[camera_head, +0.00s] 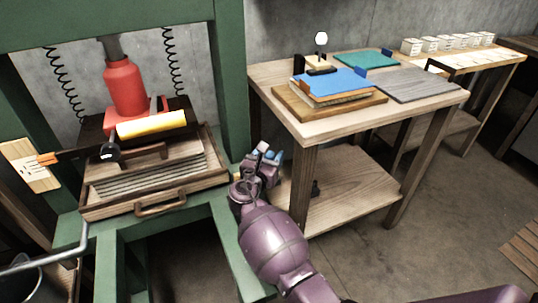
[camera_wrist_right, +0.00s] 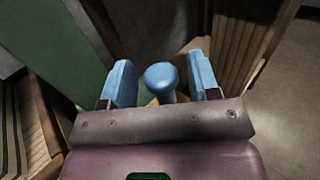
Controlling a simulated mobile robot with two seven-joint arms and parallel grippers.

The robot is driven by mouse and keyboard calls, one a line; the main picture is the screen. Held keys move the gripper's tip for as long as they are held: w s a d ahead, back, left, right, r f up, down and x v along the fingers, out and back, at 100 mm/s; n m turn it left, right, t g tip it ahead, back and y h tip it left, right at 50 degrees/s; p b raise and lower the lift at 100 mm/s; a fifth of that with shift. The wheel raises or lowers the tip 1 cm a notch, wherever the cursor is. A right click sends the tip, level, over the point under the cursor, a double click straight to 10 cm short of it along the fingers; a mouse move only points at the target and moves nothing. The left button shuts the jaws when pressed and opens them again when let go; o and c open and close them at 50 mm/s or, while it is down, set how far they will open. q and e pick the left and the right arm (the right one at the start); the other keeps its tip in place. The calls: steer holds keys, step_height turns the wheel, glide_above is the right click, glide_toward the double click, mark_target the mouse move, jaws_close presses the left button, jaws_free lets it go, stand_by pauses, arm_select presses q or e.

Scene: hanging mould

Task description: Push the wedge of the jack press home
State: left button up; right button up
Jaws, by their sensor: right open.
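The jack press (camera_head: 231,70) is a green frame at the left of the head view, with a red jack (camera_head: 125,85) upright in it. My right gripper (camera_head: 268,157) is beside the press's right post, near the small table. In the right wrist view its two blue fingers are apart. A blue round-headed knob (camera_wrist_right: 161,76) stands between them, with clear gaps to both fingers. A bit of light wood shows below the knob, mostly hidden; I cannot tell for sure whether this is the wedge. My left gripper is not in view.
A ribbed wooden tray (camera_head: 150,207) with a front handle sits in the press, a yellow roll (camera_head: 151,124) above it. A wooden table (camera_head: 330,128) with books stands right of my gripper, close by. A long bench with white blocks is behind.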

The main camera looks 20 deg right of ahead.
steer(key=shift+w+d, duration=0.3)
steer(key=shift+w, duration=0.05)
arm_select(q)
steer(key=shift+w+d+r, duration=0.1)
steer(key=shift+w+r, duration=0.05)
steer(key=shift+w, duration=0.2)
arm_select(e)
jaws_close()
steer(key=a, duration=0.6)
steer(key=shift+s+a, duration=0.1)
steer(key=shift+a, duration=0.35)
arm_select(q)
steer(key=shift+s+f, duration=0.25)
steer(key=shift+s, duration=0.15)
